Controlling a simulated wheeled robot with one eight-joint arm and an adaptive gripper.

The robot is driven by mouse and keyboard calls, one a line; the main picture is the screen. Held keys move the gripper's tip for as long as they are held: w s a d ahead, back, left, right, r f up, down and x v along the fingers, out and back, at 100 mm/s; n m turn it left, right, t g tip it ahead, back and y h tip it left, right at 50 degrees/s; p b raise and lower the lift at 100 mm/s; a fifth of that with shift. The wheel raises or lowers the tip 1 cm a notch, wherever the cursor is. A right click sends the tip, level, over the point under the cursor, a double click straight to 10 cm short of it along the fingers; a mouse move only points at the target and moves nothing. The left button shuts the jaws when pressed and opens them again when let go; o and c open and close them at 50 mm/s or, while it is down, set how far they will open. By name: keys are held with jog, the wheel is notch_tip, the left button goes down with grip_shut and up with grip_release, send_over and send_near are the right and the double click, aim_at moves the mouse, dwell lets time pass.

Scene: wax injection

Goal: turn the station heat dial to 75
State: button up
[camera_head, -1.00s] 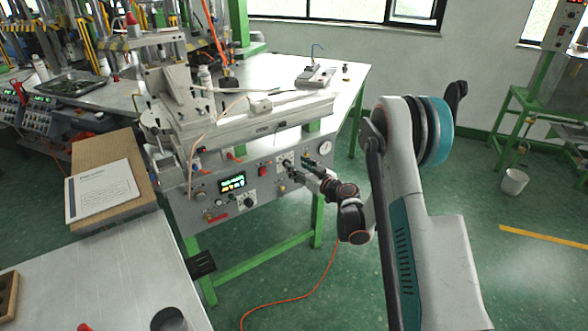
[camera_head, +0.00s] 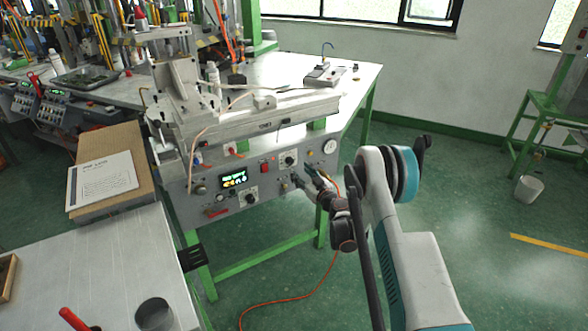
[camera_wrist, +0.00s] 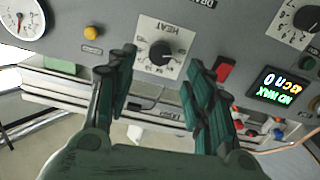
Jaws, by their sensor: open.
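The heat dial is a black round knob on a white plate marked HEAT, upside down in the wrist view (camera_wrist: 162,53). In the head view the dial (camera_head: 289,160) sits on the station's grey front panel, right of the red switch. Its pointer and scale numbers are too small to read surely. My gripper (camera_head: 304,180) is open and empty, below and right of the dial in the head view. In the wrist view my gripper's fingers (camera_wrist: 160,68) stand on either side of the dial in the picture, apart from it. The whole knob shows between them.
The panel (camera_head: 222,205) also holds a lit display (camera_head: 233,180), a second dial (camera_head: 250,195), a red switch (camera_head: 265,168) and a round gauge (camera_head: 329,147). A yellow button (camera_wrist: 93,32) is beside the heat dial.

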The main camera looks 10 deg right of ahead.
aim_at(291, 162)
jog(key=b+x, duration=0.1)
jog(key=x, duration=0.5)
jog(key=shift+s, duration=0.1)
jog(key=c, duration=1.1)
